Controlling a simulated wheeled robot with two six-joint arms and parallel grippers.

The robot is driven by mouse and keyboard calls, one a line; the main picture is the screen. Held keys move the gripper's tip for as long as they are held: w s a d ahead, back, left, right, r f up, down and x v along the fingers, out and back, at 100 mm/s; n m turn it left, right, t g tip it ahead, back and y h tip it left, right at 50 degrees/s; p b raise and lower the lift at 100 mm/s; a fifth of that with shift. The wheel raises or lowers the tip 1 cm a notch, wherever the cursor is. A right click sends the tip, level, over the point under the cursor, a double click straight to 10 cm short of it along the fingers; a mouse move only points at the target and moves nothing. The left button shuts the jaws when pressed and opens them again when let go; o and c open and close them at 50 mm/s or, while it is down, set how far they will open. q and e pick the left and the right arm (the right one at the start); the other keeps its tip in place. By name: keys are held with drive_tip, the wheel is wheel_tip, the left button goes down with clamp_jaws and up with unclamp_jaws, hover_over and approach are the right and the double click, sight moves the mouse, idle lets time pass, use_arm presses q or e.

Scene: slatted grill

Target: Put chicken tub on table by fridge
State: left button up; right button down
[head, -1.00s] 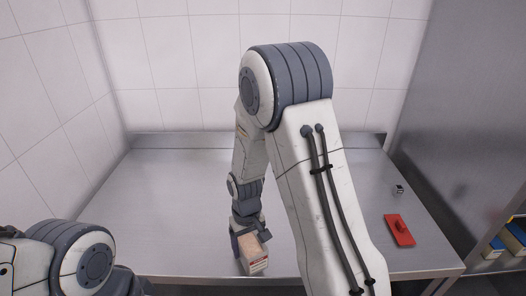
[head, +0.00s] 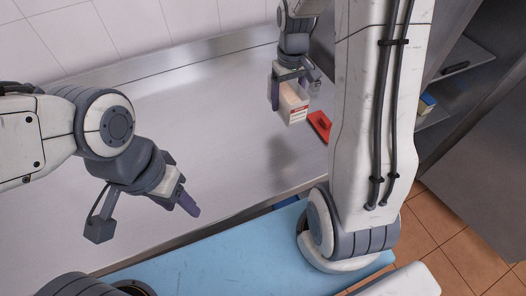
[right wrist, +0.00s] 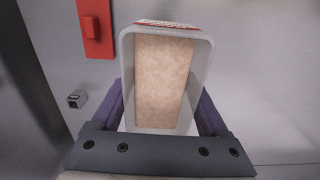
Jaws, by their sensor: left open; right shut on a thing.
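The chicken tub (head: 293,106) is a small white tub with a pale pinkish content and a red-and-white label. My right gripper (head: 291,92) is shut on it and holds it above the steel table (head: 205,95), with a shadow on the metal below. In the right wrist view the tub (right wrist: 166,80) sits between the two purple fingers of my right gripper (right wrist: 165,110), its open face toward the camera. My left gripper (head: 150,215) is open and empty, over the front part of the table at the left. No fridge can be made out for certain.
A red object (head: 320,125) lies on the table just right of the tub; it also shows in the right wrist view (right wrist: 95,28). A blue surface (head: 225,250) lies in front. Shelves (head: 455,75) stand at the right.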

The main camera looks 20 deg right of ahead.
drive_tip(key=shift+s+d+r, duration=0.1)
drive_tip(key=shift+d+r, duration=0.2)
drive_tip(key=shift+d, duration=0.2)
drive_tip(key=s+a+f, duration=0.1)
drive_tip(key=a+f, duration=0.1)
drive_tip(key=a, duration=0.1)
drive_tip(key=s+a+f+p, duration=0.1)
drive_tip(key=a+f, duration=0.1)
drive_tip(key=a, duration=0.1)
drive_tip(key=s+a+f+p, duration=0.1)
drive_tip(key=a+f, duration=0.1)
drive_tip(key=a, duration=0.1)
drive_tip(key=shift+s+a, duration=0.3)
drive_tip(key=shift+a, duration=0.05)
drive_tip(key=shift+s+a+f, duration=0.1)
drive_tip(key=shift+a+f, duration=0.25)
wheel_tip(320, 180, down, 3)
drive_tip(key=shift+f+p, duration=0.1)
drive_tip(key=shift+p, duration=0.3)
drive_tip(key=shift+f, duration=0.3)
drive_tip(key=shift+f, duration=0.1)
